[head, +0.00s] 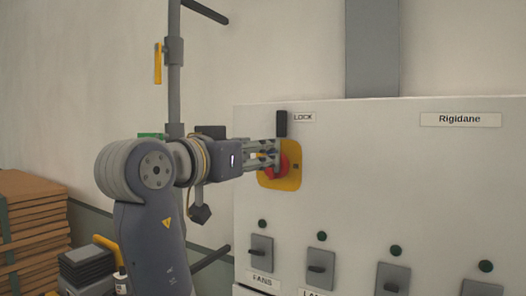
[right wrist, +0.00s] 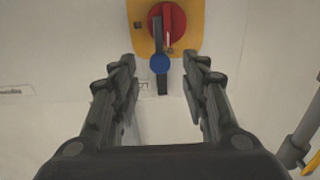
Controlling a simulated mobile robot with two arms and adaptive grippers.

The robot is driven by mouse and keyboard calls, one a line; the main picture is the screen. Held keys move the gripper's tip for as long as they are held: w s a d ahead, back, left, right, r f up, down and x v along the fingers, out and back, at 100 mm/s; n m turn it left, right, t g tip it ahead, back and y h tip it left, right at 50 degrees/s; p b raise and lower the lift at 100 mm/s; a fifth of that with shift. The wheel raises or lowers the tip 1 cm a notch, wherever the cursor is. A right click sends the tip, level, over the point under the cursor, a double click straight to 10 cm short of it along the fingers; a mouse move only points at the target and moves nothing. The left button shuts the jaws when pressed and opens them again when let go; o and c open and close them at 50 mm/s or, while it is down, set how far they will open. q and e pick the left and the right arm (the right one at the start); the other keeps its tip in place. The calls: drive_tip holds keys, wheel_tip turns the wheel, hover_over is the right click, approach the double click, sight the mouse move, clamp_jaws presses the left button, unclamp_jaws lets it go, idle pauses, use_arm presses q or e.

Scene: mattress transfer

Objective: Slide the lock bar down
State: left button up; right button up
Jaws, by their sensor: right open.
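The lock bar (head: 281,123) is a dark upright bar beside the LOCK label, just above a red rotary knob (head: 285,165) on a yellow plate (head: 292,180). In the right wrist view, which is upside down, the bar (right wrist: 162,82) carries a round blue knob (right wrist: 160,64), and its far end overlaps the red knob (right wrist: 177,20). My right gripper (head: 278,154) is at the panel, partly hiding the bar and red knob. In the wrist view its fingers (right wrist: 160,62) are open on either side of the blue knob, with gaps. My left gripper is out of view.
The white cabinet (head: 400,180) has a row of grey switches (head: 321,262) below. A grey pipe (head: 174,90) with a yellow lever (head: 158,62) stands left of the cabinet. Stacked brown boards (head: 35,225) are at the far left. The panel right of the red knob is clear.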

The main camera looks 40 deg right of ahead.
drive_tip(key=v, duration=0.8)
